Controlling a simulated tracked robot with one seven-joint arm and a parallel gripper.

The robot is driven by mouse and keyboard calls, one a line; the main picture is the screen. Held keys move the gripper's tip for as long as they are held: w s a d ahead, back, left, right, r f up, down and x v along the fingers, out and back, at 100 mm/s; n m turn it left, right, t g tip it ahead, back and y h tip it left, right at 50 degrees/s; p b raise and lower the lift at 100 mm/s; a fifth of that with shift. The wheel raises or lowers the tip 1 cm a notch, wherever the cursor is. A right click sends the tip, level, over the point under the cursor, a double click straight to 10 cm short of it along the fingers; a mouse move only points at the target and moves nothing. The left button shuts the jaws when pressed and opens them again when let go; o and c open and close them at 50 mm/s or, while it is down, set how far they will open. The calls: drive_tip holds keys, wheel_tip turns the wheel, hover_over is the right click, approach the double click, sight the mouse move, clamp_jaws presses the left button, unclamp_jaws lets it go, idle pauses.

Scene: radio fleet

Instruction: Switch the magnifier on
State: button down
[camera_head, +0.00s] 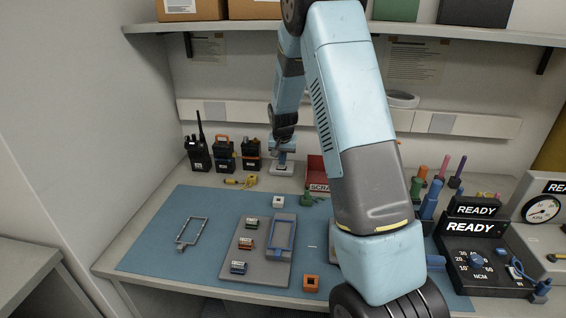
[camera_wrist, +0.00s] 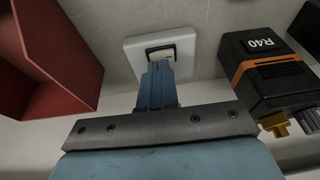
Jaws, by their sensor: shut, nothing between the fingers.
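A white switch box with a dark-edged rocker (camera_wrist: 160,52) is at the upper middle of the wrist view. My gripper (camera_wrist: 157,68) is shut and empty, its blue fingers pointing at the rocker. The fingertips overlap the rocker's lower edge; I cannot tell whether they touch it. In the head view my gripper (camera_head: 283,152) is at the back of the bench, above the small pale switch box (camera_head: 281,168). A white ring-shaped head (camera_head: 403,99), perhaps the magnifier, shows partly behind my arm. I cannot see whether it is lit.
Black radios (camera_head: 224,154) stand to the left; one labelled R40 (camera_wrist: 265,70) is close to my gripper. A blue mat (camera_head: 160,228) with trays and parts covers the front.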

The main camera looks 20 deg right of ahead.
drive_tip(key=w+a+v, duration=0.1)
drive_tip(key=v, duration=1.1)
drive_tip(key=shift+r, duration=0.35)
drive_tip(key=shift+w+a, duration=0.1)
drive_tip(key=s+a+r+n+t+y, duration=0.1)
drive_tip(key=s+r, duration=0.6)
drive_tip(key=s, duration=0.3)
drive_tip(key=s+r+n, duration=0.1)
drive_tip(key=s+r, duration=0.7)
drive_tip(key=s, duration=0.2)
drive_tip(key=s+a+n+t, duration=0.1)
drive_tip(key=s+n, duration=0.1)
drive_tip(key=s, duration=1.7)
drive_tip(key=shift+s+a+r+n, duration=0.35)
drive_tip(key=shift+s+r+n, duration=0.05)
drive_tip(key=c, duration=1.9)
unclamp_jaws()
